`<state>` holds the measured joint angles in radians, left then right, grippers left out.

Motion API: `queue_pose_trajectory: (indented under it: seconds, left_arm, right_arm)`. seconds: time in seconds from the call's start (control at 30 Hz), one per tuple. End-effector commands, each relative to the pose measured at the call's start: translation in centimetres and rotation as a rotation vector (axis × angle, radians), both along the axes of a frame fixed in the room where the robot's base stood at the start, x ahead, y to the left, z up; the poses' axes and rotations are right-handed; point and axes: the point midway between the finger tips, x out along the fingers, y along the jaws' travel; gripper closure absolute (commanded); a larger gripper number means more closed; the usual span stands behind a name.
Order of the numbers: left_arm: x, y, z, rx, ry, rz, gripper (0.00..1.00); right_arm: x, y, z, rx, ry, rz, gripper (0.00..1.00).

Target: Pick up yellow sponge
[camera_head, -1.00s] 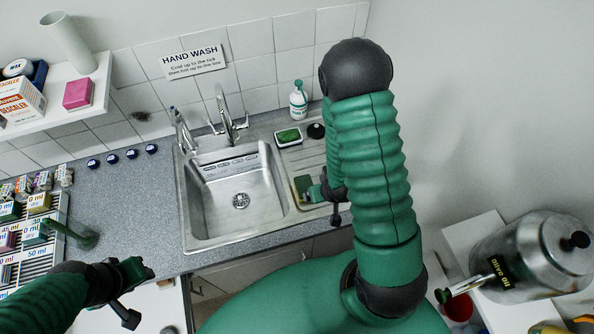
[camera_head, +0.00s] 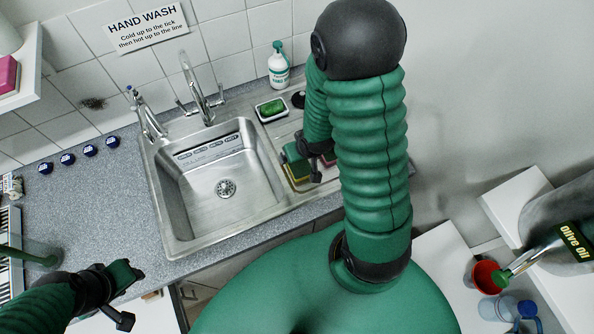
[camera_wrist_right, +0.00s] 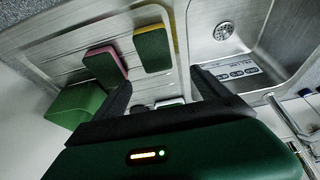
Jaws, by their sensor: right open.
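The yellow sponge (camera_wrist_right: 153,50), with a dark green scouring face and yellow edges, lies on the ribbed drainboard in the right wrist view. In the head view the sponge (camera_head: 298,181) shows below my right gripper (camera_head: 301,161), partly hidden by it. My right gripper is open and empty above the drainboard; its dark fingers (camera_wrist_right: 164,92) frame the lower middle of the wrist view, with the sponge beyond their tips. My left gripper (camera_head: 125,287) hangs at the lower left, away from the sponge; its finger gap is not clear.
A pink-edged sponge (camera_wrist_right: 106,65) lies beside the yellow one. The empty steel sink (camera_head: 213,195) is left of the drainboard. A green sponge in a dish (camera_head: 271,109), a soap bottle (camera_head: 278,66) and taps (camera_head: 203,90) stand behind.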

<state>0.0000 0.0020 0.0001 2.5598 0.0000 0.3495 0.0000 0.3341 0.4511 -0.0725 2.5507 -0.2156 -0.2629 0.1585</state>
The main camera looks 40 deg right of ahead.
Motion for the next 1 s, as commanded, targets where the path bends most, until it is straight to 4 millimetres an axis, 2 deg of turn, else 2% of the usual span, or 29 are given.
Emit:
queue_pose_trajectory:
  seconds: [0.1,0.43,0.67,0.77,1.0]
  left_arm:
    - [0.0,0.0,-0.1,0.000,-0.002,0.000,0.64]
    - [0.0,0.0,0.6,0.000,-0.001,0.000,0.64]
    - [0.0,0.0,1.5,0.000,-0.001,0.000,0.64]
    - [0.0,0.0,1.5,0.000,-0.001,0.000,0.64]
    - [0.0,0.0,1.5,0.000,-0.001,0.000,0.64]
  right_arm:
    - [0.5,-0.3,-2.5,0.002,0.010,0.000,0.15]
    - [1.8,-0.8,-5.8,0.002,0.009,0.000,0.15]
    - [2.8,-1.2,-9.2,0.003,0.008,0.000,0.15]
    - [3.0,-1.3,-9.8,0.002,0.005,0.000,0.15]
    - [3.0,-1.4,-9.8,0.002,0.004,-0.001,0.15]
